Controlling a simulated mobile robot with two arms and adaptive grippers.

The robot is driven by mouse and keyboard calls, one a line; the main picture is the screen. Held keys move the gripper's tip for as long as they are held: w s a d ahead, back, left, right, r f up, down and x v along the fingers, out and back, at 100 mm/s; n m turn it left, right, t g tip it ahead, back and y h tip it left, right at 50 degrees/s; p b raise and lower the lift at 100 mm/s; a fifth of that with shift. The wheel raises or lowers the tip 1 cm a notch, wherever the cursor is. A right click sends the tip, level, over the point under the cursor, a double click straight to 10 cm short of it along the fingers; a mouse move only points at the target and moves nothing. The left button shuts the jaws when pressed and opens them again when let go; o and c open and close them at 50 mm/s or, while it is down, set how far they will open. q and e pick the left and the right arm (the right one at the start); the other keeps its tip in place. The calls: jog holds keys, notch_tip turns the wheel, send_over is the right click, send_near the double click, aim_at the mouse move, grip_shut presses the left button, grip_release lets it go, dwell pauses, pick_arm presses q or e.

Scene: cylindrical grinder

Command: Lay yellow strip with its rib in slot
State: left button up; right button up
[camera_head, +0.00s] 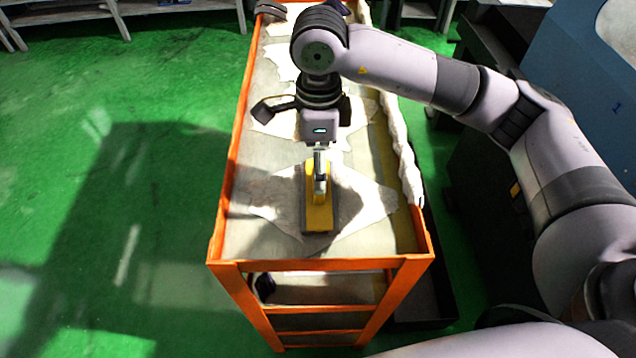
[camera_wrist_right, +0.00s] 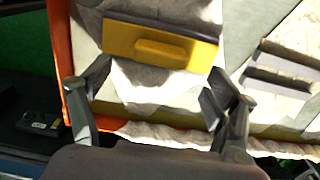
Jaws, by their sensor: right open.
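The yellow strip (camera_head: 319,214) lies on a pale cloth on the cart top, toward its near end. In the right wrist view the strip (camera_wrist_right: 125,40) has a shorter raised yellow rib (camera_wrist_right: 160,52) on the face toward the camera, and a dark edge behind. My right gripper (camera_head: 320,178) hangs above the strip, its fingers overlapping it in the head view. In the wrist view my right gripper (camera_wrist_right: 160,88) is open and empty, with the strip beyond the fingertips. A grey block with a channel (camera_wrist_right: 285,78) lies to the right there. My left gripper is out of view.
The cart has a raised orange rim (camera_head: 233,165) around its top. Crumpled pale cloth (camera_head: 400,150) lines the right side. A dark angular piece (camera_head: 272,108) lies beyond the strip, partly behind my wrist. The green floor (camera_head: 110,90) is open to the left.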

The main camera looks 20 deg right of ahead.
jog(key=shift+f, duration=0.25)
jog(key=shift+s+f+p, duration=0.1)
jog(key=shift+f+p, duration=0.1)
jog(key=shift+p, duration=0.1)
notch_tip(320, 180, down, 4)
jog(key=shift+f+p, duration=0.25)
jog(key=shift+p, duration=0.95)
jog(key=shift+f, duration=0.2)
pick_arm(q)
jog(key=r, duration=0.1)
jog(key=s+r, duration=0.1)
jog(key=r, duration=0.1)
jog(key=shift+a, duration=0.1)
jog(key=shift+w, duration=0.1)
pick_arm(e)
jog(key=shift+c, duration=0.6)
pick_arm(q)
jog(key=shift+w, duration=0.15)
pick_arm(e)
jog(key=c, duration=1.2)
jog(key=shift+o, duration=0.2)
